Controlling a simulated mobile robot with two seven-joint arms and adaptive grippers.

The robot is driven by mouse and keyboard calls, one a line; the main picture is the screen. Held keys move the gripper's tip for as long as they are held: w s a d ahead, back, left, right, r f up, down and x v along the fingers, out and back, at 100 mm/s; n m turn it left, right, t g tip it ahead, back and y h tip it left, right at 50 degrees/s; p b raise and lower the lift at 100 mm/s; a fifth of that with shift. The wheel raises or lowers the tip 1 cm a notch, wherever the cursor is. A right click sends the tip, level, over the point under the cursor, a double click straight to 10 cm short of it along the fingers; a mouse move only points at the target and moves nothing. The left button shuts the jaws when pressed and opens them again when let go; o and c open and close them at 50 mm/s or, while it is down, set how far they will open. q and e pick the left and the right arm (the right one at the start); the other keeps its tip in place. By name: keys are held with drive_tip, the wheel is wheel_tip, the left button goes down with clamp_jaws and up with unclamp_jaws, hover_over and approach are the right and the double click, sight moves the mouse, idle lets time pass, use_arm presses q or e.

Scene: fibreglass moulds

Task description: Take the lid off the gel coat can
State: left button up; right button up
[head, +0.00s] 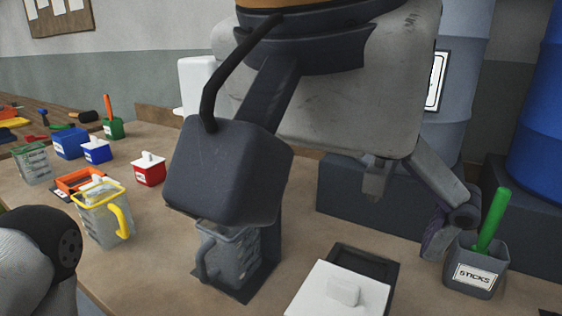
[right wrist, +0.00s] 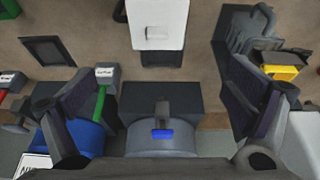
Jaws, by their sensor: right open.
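A white square can (head: 340,292) with a knobbed white lid stands at the lower middle of the head view; it looks like the gel coat can, but I cannot read its label. It also shows at the top middle of the right wrist view (right wrist: 158,14). The lid appears to sit on it. My right gripper (head: 340,225) is open and empty, with its fingers apart above the table behind the can. In the right wrist view the can lies beyond the fingertips, untouched. My left gripper is not in view; only part of my left arm shows.
A grey cup marked STICKS (head: 474,272) with a green stick stands right of the can. A grey jug (head: 240,262) stands left of it, beneath my right gripper. A yellow-rimmed jug (head: 100,220) and a red lidded can (head: 148,173) stand farther left. A dark tray (head: 385,265) lies behind the can.

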sight(343, 284)
drive_tip(key=x, duration=0.7)
drive_tip(key=s+x, duration=0.1)
drive_tip(key=x, duration=0.3)
drive_tip(key=shift+f, duration=0.2)
drive_tip(key=shift+w, duration=0.1)
drive_tip(key=shift+c, duration=0.6)
drive_tip(key=c, duration=1.4)
drive_tip(key=shift+f, duration=0.1)
drive_tip(key=shift+c, duration=1)
